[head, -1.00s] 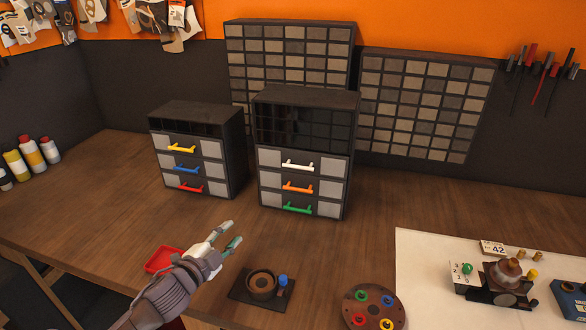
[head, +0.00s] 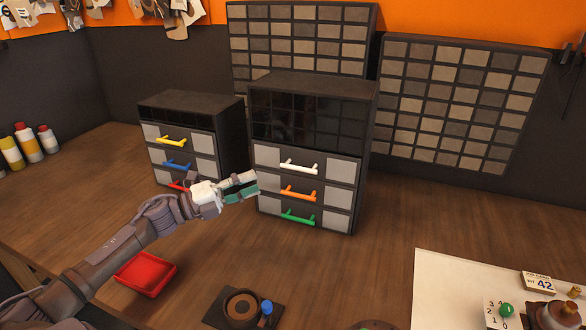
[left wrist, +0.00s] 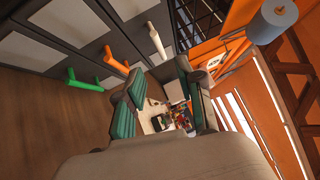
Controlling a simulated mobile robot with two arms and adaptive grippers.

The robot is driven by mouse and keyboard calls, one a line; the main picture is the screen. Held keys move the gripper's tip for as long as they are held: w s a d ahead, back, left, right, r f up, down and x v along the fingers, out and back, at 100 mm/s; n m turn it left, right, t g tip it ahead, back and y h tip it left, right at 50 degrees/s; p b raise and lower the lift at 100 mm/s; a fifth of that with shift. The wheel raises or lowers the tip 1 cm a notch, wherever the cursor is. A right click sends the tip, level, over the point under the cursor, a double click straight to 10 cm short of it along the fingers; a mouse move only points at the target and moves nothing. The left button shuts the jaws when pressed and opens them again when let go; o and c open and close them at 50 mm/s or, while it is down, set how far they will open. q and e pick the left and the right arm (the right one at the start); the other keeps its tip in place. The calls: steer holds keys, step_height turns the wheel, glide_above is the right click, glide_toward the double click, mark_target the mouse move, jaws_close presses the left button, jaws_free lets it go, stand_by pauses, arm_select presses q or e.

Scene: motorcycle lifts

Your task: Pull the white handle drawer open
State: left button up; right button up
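The white handle (head: 299,167) is on the top drawer (head: 340,172) of the larger dark cabinet. That drawer looks shut, level with the drawers below it. The handle also shows in the left wrist view (left wrist: 157,41), above the fingers. My left gripper (head: 241,187) is in front of the cabinet's left side, lower and to the left of the white handle in the head view. Its fingers, with teal pads, stand apart with nothing between them in the left wrist view (left wrist: 163,98). It is not on the handle. My right gripper is not in view.
Below are drawers with an orange handle (head: 299,193) and a green handle (head: 298,217). A smaller cabinet (head: 205,103) stands left, partly behind my arm. A red tray (head: 146,274) and a dark mat (head: 219,311) lie in front.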

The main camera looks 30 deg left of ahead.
mark_target(292, 168)
arm_select(q)
steer(key=p+x, duration=0.3)
steer(key=x, duration=0.7)
steer(key=shift+w+r, duration=0.1)
steer(key=shift+w+d, duration=0.3)
steer(key=shift+w, duration=0.3)
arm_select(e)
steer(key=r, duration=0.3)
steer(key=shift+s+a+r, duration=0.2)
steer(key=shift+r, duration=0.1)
arm_select(q)
steer(key=shift+c, duration=0.3)
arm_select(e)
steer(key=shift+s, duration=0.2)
arm_select(q)
jaws_close()
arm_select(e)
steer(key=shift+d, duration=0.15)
